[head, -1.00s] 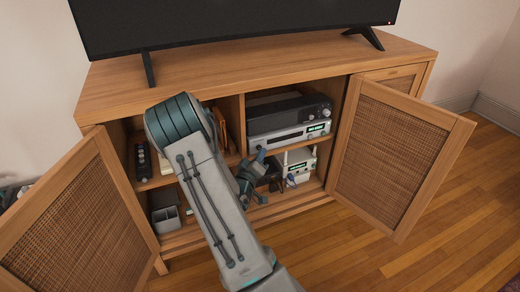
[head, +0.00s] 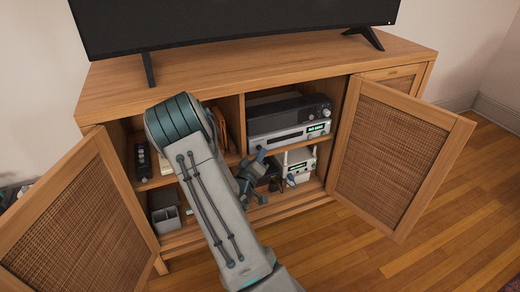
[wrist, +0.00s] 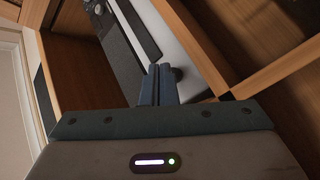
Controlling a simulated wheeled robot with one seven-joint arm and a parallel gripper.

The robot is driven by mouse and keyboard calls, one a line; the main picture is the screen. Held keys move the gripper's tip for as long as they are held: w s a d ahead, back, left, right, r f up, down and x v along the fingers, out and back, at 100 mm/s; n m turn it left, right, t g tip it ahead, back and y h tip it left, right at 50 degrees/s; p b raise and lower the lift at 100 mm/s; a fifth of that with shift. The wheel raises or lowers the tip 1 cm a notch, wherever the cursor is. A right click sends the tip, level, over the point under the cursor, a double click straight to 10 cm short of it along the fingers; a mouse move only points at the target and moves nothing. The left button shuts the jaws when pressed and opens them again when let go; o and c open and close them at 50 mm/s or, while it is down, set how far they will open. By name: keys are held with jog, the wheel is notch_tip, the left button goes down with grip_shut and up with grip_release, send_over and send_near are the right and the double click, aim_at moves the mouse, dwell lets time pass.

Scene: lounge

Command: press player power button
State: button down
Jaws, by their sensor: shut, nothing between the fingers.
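The silver player (head: 285,139) sits on the right-hand shelf of the open cabinet, below a black unit (head: 290,112). Its display glows green at the right end. In the wrist view, the silver front (wrist: 190,55) with a long dark slot runs diagonally away from my fingers. My gripper (head: 261,155) is in front of the player's lower left part. In the wrist view my gripper (wrist: 160,70) is shut and empty. Its tips overlap the silver front beside a small dark round button (wrist: 177,74). I cannot tell whether they touch it, or whether it is the power button.
A white device (head: 297,163) with a lit display stands on the shelf below. Open cabinet doors flank the arm, left (head: 85,220) and right (head: 395,155). A television (head: 235,20) stands on the cabinet top. The left bay holds a dark device (head: 143,162) and a grey box (head: 166,218).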

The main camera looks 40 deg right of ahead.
jog(key=shift+w, duration=0.2)
dwell(0.4)
jog(key=shift+w+d, duration=0.1)
jog(key=shift+w, duration=0.15)
jog(key=shift+s, duration=0.45)
jog(key=shift+s, duration=0.1)
jog(key=s, duration=0.2)
jog(key=s+a, duration=0.1)
jog(key=s+b, duration=0.1)
jog(key=s, duration=0.1)
jog(key=shift+s+a, duration=0.3)
dwell(0.6)
